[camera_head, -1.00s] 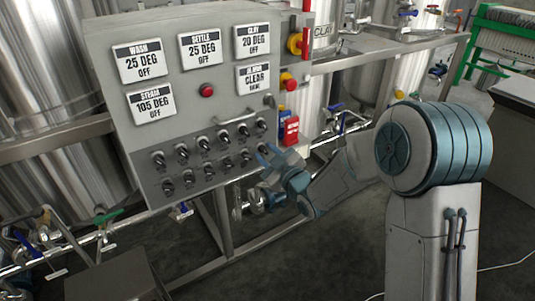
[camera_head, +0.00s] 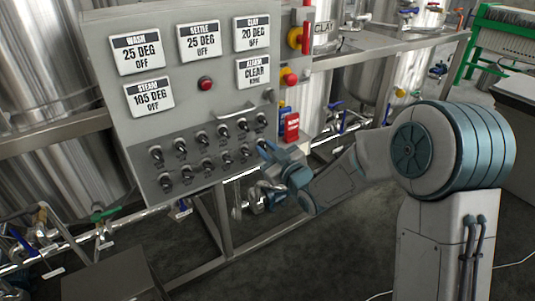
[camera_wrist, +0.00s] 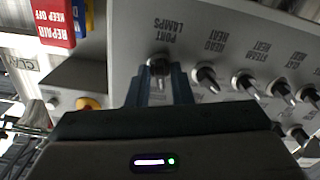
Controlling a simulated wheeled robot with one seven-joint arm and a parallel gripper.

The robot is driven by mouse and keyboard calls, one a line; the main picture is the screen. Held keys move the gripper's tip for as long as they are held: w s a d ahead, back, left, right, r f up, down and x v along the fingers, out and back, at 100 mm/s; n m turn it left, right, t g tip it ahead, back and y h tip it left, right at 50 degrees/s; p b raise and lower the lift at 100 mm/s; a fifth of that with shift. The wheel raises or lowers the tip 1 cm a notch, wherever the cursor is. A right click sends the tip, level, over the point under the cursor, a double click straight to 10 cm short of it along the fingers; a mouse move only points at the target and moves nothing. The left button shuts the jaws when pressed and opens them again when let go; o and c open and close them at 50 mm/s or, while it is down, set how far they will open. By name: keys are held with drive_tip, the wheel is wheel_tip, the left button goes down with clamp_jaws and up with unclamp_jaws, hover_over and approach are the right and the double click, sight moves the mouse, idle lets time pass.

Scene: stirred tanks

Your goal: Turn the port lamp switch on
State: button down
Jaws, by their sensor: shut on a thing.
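The port lamp switch (camera_wrist: 158,66) is a small metal toggle under an upside-down "PORT LAMPS" label in the wrist view. It is at the left end of its row there. My gripper (camera_wrist: 158,88) has a blue-grey finger on each side of it and is shut on it. In the head view my gripper (camera_head: 267,152) is at the lower right corner of the grey control panel (camera_head: 190,100), and it hides that switch. I cannot tell whether the switch is on or off.
Other toggles, such as the "HEAD HEAT" one (camera_wrist: 207,77), stand close by in two rows. A red tag (camera_head: 291,128) hangs right of the panel. Pipes and frame legs are below.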

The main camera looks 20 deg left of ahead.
drive_tip(key=m+b, duration=0.1)
drive_tip(key=m, duration=0.3)
drive_tip(key=shift+f+m, duration=0.1)
drive_tip(key=shift+m, duration=0.2)
drive_tip(key=m, duration=0.4)
drive_tip(key=shift+m, duration=0.3)
drive_tip(key=c, duration=1.5)
unclamp_jaws()
drive_tip(key=shift+s, duration=0.1)
drive_tip(key=v, duration=1.3)
drive_tip(key=shift+s+d, duration=0.25)
drive_tip(key=shift+w+p, duration=0.1)
drive_tip(key=shift+p, duration=0.2)
